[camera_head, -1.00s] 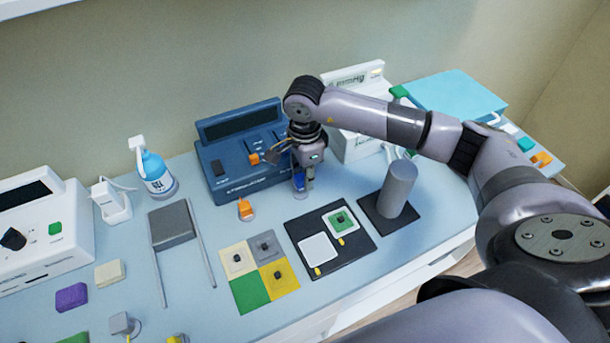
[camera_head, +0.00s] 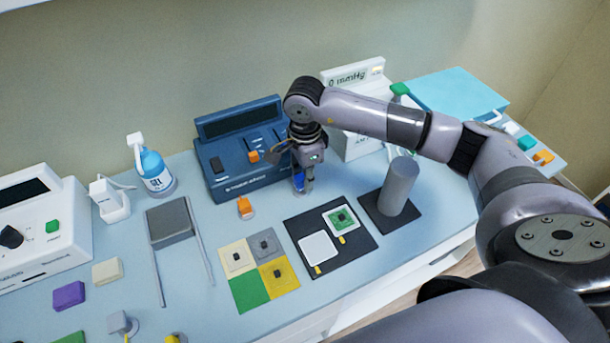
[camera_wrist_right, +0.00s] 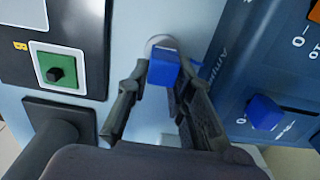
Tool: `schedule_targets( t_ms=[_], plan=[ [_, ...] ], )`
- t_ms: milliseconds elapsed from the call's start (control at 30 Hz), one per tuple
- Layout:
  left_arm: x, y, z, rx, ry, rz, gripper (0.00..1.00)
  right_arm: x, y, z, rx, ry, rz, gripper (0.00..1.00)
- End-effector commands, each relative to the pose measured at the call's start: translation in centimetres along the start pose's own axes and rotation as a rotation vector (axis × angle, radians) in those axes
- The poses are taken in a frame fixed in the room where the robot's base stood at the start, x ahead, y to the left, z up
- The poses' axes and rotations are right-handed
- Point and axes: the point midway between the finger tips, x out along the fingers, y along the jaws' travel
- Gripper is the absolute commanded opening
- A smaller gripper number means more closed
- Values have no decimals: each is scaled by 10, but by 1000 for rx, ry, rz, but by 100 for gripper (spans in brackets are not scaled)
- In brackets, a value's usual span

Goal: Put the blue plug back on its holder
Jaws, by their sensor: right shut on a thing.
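My right gripper (camera_head: 304,187) points down in front of the dark blue device. It is shut on the blue plug (camera_wrist_right: 163,67), which shows between the two fingers in the right wrist view. In the head view the plug (camera_head: 298,181) is partly covered by the fingers. A round pale holder (camera_wrist_right: 160,43) shows right behind the plug in the right wrist view; I cannot tell whether the plug touches it. My left gripper is out of view.
The dark blue device (camera_head: 225,180) stands close behind the gripper; a second blue piece (camera_wrist_right: 264,111) sits on it. An orange plug (camera_head: 245,207) stands on the left. A black board (camera_head: 299,222) and a grey cylinder (camera_head: 398,187) are in front and right.

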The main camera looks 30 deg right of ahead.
Motion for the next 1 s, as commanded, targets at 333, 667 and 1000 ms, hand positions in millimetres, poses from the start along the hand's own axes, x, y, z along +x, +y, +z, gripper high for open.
schedule_targets(
  t_ms=[333, 667, 1000],
  plan=[
    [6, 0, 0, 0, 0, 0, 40, 6, 0, 0, 0, 0, 0, 5],
    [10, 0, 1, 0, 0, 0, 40, 11, 0, 0, 0, 0, 0, 5],
    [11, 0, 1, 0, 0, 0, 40, 12, 0, 0, 0, 0, 0, 5]
  ],
)
